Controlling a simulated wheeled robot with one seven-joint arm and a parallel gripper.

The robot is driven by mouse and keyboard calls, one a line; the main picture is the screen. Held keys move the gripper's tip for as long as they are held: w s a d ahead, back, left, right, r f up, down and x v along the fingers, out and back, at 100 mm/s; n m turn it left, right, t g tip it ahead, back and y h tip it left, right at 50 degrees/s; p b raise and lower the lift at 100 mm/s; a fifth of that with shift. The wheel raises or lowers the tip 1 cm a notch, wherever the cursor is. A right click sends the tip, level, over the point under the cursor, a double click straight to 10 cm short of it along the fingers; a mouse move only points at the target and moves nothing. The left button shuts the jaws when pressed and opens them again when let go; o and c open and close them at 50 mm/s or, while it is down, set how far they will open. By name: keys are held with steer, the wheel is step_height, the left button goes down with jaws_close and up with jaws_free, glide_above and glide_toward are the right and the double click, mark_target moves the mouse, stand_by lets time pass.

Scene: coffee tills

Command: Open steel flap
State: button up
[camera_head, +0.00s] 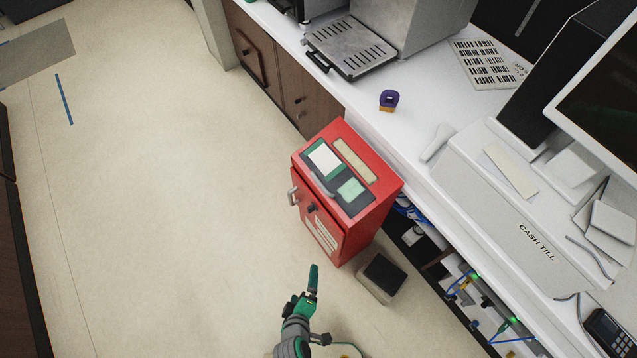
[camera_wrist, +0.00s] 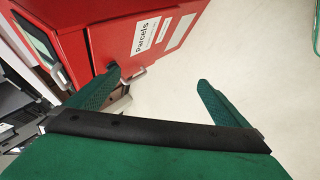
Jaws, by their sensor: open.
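A red parcel box (camera_head: 345,225) stands on the floor against the counter in the head view. Its sloped top has a beige strip (camera_head: 355,160) and a dark panel with green-edged pieces. A silver handle (camera_head: 293,196) and a dark knob (camera_head: 312,208) are on its left side. I cannot tell for sure which part is the steel flap. My gripper (camera_head: 313,283) is below the box in the picture. In the wrist view my gripper (camera_wrist: 163,88) is open and empty, its left finger close to a silver handle (camera_wrist: 137,76) beside the "Parcels" door (camera_wrist: 130,35); contact is unclear.
A small dark-topped bin (camera_head: 383,278) stands just right of the box. The white counter (camera_head: 410,130) runs along the right, with a cash till (camera_head: 535,235) and a purple item (camera_head: 389,99). Cables hang beneath it. The floor to the left is clear.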

steer(key=w+f+n+g+h, duration=0.1)
steer(key=w+f+n+h, duration=0.2)
steer(key=w+f+n, duration=0.25)
steer(key=n+t+h, duration=0.3)
steer(key=n+h, duration=0.5)
steer(key=h, duration=0.3)
glide_toward(320, 183)
steer(key=shift+m, duration=0.25)
steer(key=x, duration=1)
steer(key=shift+f, duration=0.3)
steer(key=c, duration=1.3)
